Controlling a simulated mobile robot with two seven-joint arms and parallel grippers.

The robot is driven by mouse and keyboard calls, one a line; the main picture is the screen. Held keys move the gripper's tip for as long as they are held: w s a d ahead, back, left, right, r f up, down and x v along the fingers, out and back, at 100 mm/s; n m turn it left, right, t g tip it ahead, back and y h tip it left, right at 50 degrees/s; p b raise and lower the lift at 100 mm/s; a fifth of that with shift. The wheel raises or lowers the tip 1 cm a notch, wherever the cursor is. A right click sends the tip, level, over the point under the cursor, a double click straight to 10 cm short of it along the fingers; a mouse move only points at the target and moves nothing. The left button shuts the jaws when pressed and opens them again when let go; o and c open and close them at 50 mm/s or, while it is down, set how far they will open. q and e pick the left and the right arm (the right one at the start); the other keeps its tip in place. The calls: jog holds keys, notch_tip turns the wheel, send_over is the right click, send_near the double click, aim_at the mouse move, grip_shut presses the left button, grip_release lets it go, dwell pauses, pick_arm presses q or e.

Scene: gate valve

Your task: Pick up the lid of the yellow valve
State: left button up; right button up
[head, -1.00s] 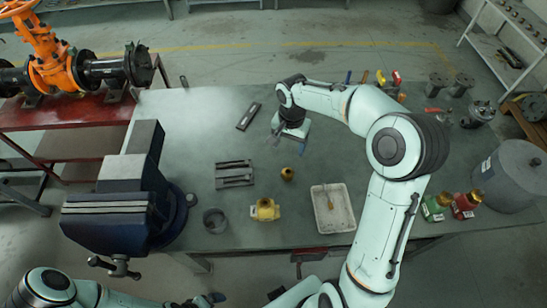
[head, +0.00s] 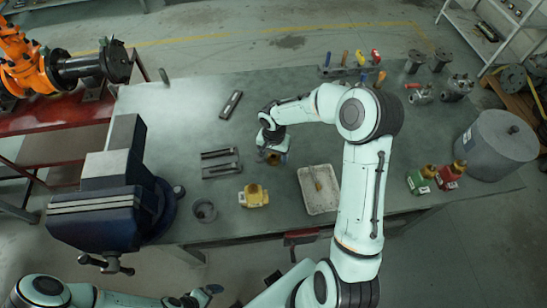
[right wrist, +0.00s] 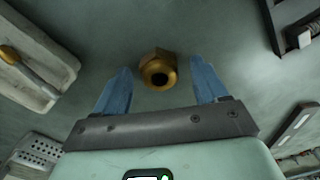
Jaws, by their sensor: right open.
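The yellow valve body (head: 254,196) stands on the green-grey table with an open brass-rimmed top. Its lid, a brass hex piece with a round hole (right wrist: 158,72), sits apart from it on the table. In the head view the lid is largely hidden under my right gripper (head: 275,156). In the right wrist view my right gripper (right wrist: 160,80) is open, its two blue fingers on either side of the lid with gaps on both sides. The lid is not held. My left gripper (head: 204,296) is small and dark at the bottom of the head view; its jaws are unclear.
A white tray (head: 334,206) with a brush-like tool lies right of the valve. Grey slotted blocks (head: 220,170), a dark ring (head: 204,211) and a blue vise (head: 112,205) are to the left. A grey tank (head: 496,145) stands at the right. The table's back left is mostly clear.

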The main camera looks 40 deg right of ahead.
jog(key=shift+f, duration=0.25)
jog(key=c, duration=1.2)
jog(key=shift+o, duration=0.2)
jog(key=shift+r, duration=0.1)
